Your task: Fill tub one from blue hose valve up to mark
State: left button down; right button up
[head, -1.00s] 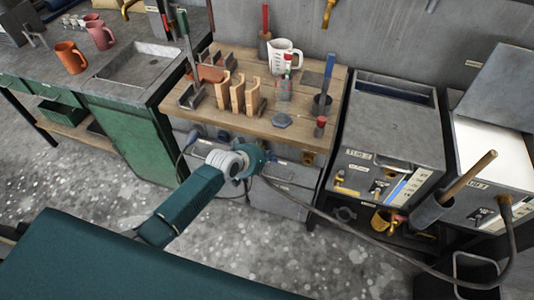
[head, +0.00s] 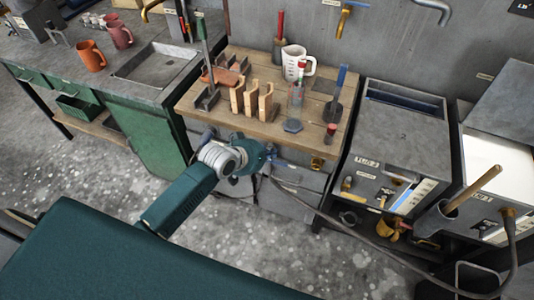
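Two grey tub units stand at the right. The left one (head: 400,128) has a small label that seems to read "TUB 2". The right one (head: 497,160) has a pale top; its label is too small to read surely. White and blue strips show on their fronts. On the wall, a brass tap with a blue handle (head: 352,7) is cut by the top edge. A dark hose (head: 385,252) runs from a brownish fitting at the right unit to beside my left gripper (head: 267,160). That gripper is before the bench drawers; its fingers are unclear, and I cannot tell if it holds the hose. My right gripper is out of view.
A wooden bench (head: 240,62) holds a white jug (head: 297,60), wooden holders and tools. A wooden-handled tool stands in a grey holder (head: 436,218) before the units. A sink counter (head: 110,82) with mugs is at left. Open floor lies between.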

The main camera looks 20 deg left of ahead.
pick_arm(q)
notch_tip(320, 180, up, 2)
jog(key=s, duration=0.2)
jog(key=t+y+b, duration=0.2)
jog(key=t+b, duration=0.4)
jog(key=b, duration=1.1)
send_over(278, 162)
jog(key=s, duration=0.2)
notch_tip(278, 162, down, 7)
jog(key=shift+m, duration=0.4)
jog(key=shift+d+f, duration=0.15)
jog(key=shift+f, duration=0.95)
jog(key=shift+d+f, duration=0.1)
jog(key=shift+f, duration=1)
